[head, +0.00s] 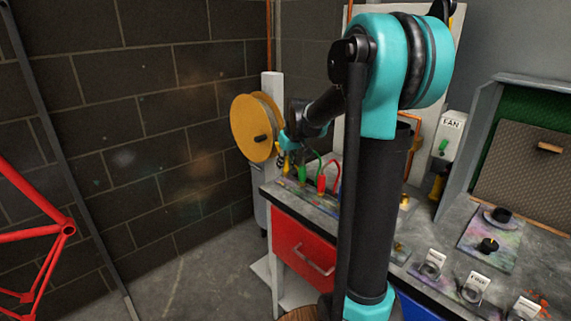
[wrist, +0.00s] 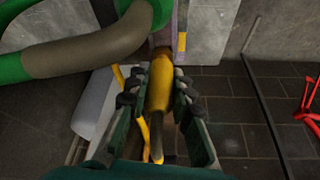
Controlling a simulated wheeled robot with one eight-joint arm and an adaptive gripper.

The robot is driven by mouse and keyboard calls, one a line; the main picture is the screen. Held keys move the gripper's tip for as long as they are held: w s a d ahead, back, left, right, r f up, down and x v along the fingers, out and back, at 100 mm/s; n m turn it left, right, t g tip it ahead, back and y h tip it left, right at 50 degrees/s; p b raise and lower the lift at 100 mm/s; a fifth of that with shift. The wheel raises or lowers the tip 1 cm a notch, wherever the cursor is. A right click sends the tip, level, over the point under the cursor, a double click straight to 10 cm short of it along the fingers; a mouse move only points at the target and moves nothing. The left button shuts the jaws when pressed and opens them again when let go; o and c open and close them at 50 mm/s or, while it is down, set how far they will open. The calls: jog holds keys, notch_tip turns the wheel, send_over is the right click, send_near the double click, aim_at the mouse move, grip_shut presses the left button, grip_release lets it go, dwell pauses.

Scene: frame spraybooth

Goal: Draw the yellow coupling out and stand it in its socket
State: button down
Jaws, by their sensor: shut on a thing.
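The yellow coupling (wrist: 160,88) lies between the fingers of my gripper (wrist: 159,84) in the wrist view, with a brass-coloured end toward the top. My gripper is shut on it. The coupling's far end meets or overlaps a purplish-grey part (wrist: 166,28); I cannot tell whether it is seated there or apart. In the head view my gripper (head: 287,152) is at the left end of the bench, and a small bit of yellow (head: 285,170) shows just below it. I cannot make out which socket belongs to the coupling.
A green coupling (head: 303,173) and a red coupling (head: 322,184) with hoses stand close right of my gripper. A thick green hose (wrist: 35,65) crosses the wrist view's upper left. A yellow reel (head: 254,128) is just left. The bench (head: 425,213) carries labelled holders farther right.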

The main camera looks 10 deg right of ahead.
jog(key=shift+f, duration=0.15)
jog(key=c, duration=1.3)
grip_release()
jog(key=shift+o, duration=0.2)
